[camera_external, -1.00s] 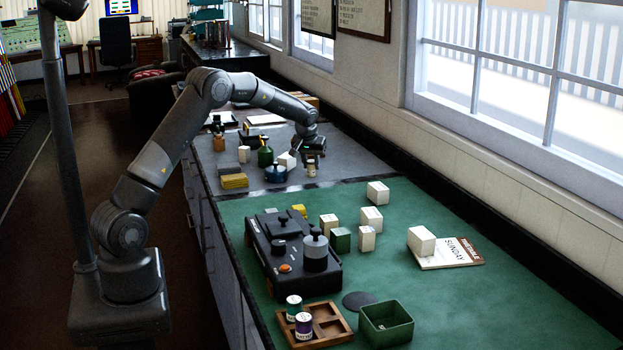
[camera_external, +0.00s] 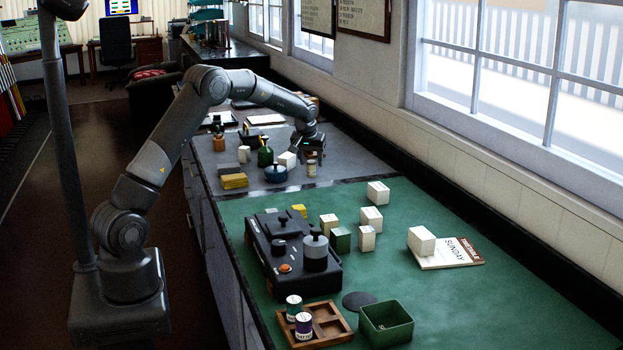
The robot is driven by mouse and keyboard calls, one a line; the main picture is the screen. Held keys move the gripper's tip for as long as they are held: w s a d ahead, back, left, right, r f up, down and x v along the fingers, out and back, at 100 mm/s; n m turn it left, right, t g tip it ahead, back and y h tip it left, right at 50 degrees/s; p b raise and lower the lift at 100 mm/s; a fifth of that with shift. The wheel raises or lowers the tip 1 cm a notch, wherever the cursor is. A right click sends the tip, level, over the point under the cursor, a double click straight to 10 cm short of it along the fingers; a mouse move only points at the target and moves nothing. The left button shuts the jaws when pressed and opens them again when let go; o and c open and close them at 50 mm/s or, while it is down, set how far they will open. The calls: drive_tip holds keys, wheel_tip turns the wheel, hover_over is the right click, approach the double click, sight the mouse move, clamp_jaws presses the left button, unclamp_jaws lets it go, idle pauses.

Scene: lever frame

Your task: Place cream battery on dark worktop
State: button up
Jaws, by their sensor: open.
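The cream battery (camera_external: 311,168) is a small cream and brownish cylinder. It stands upright on the dark grey worktop (camera_external: 345,163), just beyond the green work surface. My gripper (camera_external: 312,147) is open at the end of my outstretched arm, behind the battery and slightly above it in the picture. The fingers are small and dark here, and a gap to the battery is hard to judge. Two other batteries, one green-labelled (camera_external: 294,306) and one purple-labelled (camera_external: 303,326), stand in the wooden tray (camera_external: 333,327).
A white block (camera_external: 287,160), a blue round pot (camera_external: 275,174) and a green bottle (camera_external: 265,153) stand left of the battery. A black device (camera_external: 292,262), several white blocks and a green bin (camera_external: 386,323) occupy the green surface (camera_external: 460,310). The wall bounds the right side.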

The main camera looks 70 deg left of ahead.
drive_tip(key=v, duration=1.1)
drive_tip(key=s+d+r+m+t, duration=0.1)
drive_tip(key=s+d+r+m, duration=0.1)
drive_tip(key=s+d+r, duration=0.4)
drive_tip(key=s+d+r+m+h, duration=0.1)
drive_tip(key=s+d, duration=0.3)
drive_tip(key=d, duration=0.5)
drive_tip(key=s+d+r+m+t, duration=0.1)
drive_tip(key=s+d+r+m, duration=0.1)
drive_tip(key=s+d+r, duration=0.4)
drive_tip(key=s+d+f+m+h, duration=0.1)
drive_tip(key=s+d+f+m, duration=0.2)
drive_tip(key=s+d, duration=0.4)
drive_tip(key=s+d+f+m+t+h, duration=0.1)
drive_tip(key=s+d+f+m, duration=0.2)
drive_tip(key=s, duration=1)
drive_tip(key=d+f, duration=0.2)
drive_tip(key=d, duration=0.3)
drive_tip(key=shift+s+h, duration=0.3)
drive_tip(key=shift+s, duration=0.1)
